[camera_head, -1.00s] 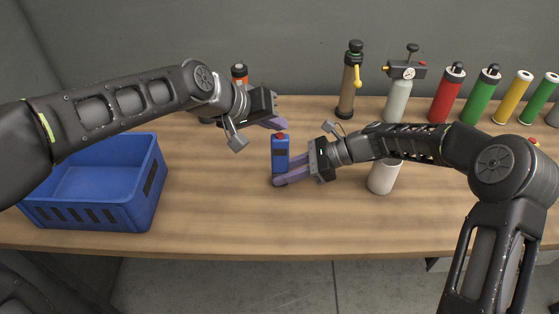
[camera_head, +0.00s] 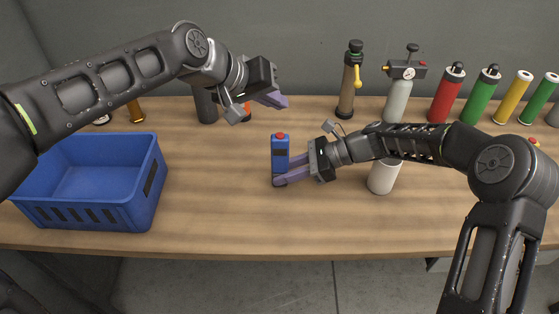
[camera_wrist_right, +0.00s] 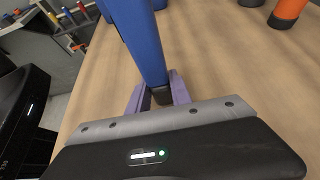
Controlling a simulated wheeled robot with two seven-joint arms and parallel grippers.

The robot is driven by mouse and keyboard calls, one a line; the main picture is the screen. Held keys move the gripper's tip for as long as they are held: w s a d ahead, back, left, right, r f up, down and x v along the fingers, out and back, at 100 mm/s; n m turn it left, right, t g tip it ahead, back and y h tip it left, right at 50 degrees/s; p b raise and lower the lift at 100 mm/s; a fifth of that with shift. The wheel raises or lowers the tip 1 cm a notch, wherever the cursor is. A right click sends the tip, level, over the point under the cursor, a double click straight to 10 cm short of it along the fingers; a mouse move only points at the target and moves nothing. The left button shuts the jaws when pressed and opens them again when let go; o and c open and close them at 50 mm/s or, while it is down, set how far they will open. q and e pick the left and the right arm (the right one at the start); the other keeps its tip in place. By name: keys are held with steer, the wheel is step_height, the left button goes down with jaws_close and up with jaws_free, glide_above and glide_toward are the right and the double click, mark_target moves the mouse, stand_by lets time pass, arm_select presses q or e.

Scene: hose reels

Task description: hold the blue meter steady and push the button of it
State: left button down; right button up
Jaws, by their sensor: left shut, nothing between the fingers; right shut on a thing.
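The blue meter (camera_head: 280,155) stands upright on the wooden table, with a red button (camera_head: 280,136) on its top. My right gripper (camera_head: 279,180) is shut on the lower part of the meter from the right. In the right wrist view the blue body (camera_wrist_right: 140,40) rises between the two purple fingers (camera_wrist_right: 158,98); its button is out of that view. My left gripper (camera_head: 281,102) is shut and empty. It is raised above and behind the meter, clear of the button.
A blue crate (camera_head: 157,190) stands at the left of the table. A white cup (camera_head: 383,180) is behind my right forearm. Several bottles and cylinders, including a red one (camera_head: 447,95), line the back edge. The table in front of the meter is clear.

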steer(key=o, duration=1.1)
steer(key=shift+c, duration=0.2)
steer(key=v, duration=0.7)
steer(key=shift+d+r, duration=0.1)
steer(key=shift+d, duration=0.15)
